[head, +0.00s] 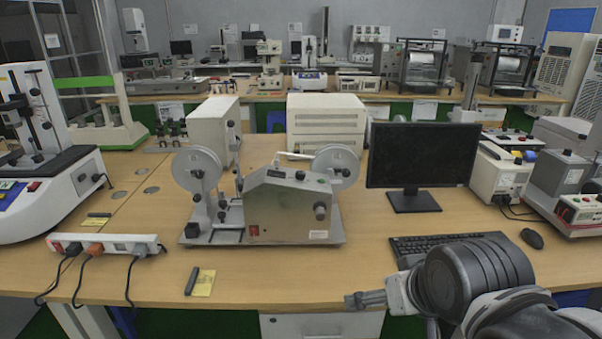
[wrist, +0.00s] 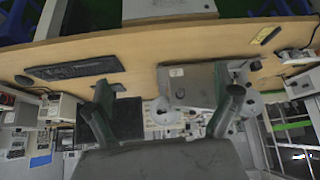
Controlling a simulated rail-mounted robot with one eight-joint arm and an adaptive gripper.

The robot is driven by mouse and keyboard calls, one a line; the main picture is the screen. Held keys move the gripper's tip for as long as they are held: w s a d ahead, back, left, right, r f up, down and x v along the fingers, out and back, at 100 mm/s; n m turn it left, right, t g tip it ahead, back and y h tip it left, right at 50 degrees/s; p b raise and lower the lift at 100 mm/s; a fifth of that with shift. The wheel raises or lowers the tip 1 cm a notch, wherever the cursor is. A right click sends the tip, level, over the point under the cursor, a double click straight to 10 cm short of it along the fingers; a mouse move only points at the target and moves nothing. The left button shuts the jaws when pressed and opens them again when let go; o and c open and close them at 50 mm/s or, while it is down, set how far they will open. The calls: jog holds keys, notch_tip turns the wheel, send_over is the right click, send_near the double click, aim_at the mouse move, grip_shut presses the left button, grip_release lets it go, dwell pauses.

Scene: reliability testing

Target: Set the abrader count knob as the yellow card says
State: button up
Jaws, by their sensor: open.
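The abrader (head: 285,212) is a grey box with a reel on each side, standing on a flat base plate mid-table. A round grey knob (head: 320,211) sticks out from the right of its front face; its setting and any label are too small to read. A yellow card (head: 204,284) lies near the table's front edge, partly covered by a dark marker-like object (head: 192,281); its writing is unreadable. My gripper (head: 352,301) is empty at the front edge, right of and nearer than the abrader. In the upside-down wrist view its fingers (wrist: 168,100) are spread apart, with the abrader (wrist: 188,84) beyond them.
A power strip (head: 105,243) with cables lies at the left, with another yellow card (head: 96,222) behind it. A monitor (head: 422,155), keyboard (head: 440,245) and mouse (head: 532,238) stand at the right.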

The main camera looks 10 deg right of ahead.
jog(key=shift+w+r, duration=0.1)
jog(key=shift+r, duration=0.1)
jog(key=shift+c, duration=1.4)
jog(key=shift+n+g+y, duration=0.4)
jog(key=shift+n+g, duration=0.1)
jog(key=w+r+p, duration=0.1)
jog(key=w+r, duration=0.1)
jog(key=w, duration=0.1)
jog(key=w+r, duration=0.2)
jog(key=r, duration=0.1)
jog(key=w+a+r+p, duration=0.1)
jog(key=w+r, duration=0.2)
jog(key=shift+w+p, duration=0.3)
jog(key=c, duration=0.9)
jog(key=w+a+r+n+g+p, duration=0.1)
jog(key=w+r+p, duration=0.35)
jog(key=w, duration=0.75)
jog(key=n+g+y+p, duration=0.2)
jog(key=n+y+p, duration=0.1)
jog(key=p, duration=0.1)
send_over(302, 172)
jog(key=s+d, duration=0.4)
jog(key=x, duration=1.4)
jog(key=shift+s+d+f, duration=0.15)
jog(key=shift+d+f, duration=0.1)
jog(key=shift+c, duration=0.6)
grip_shut()
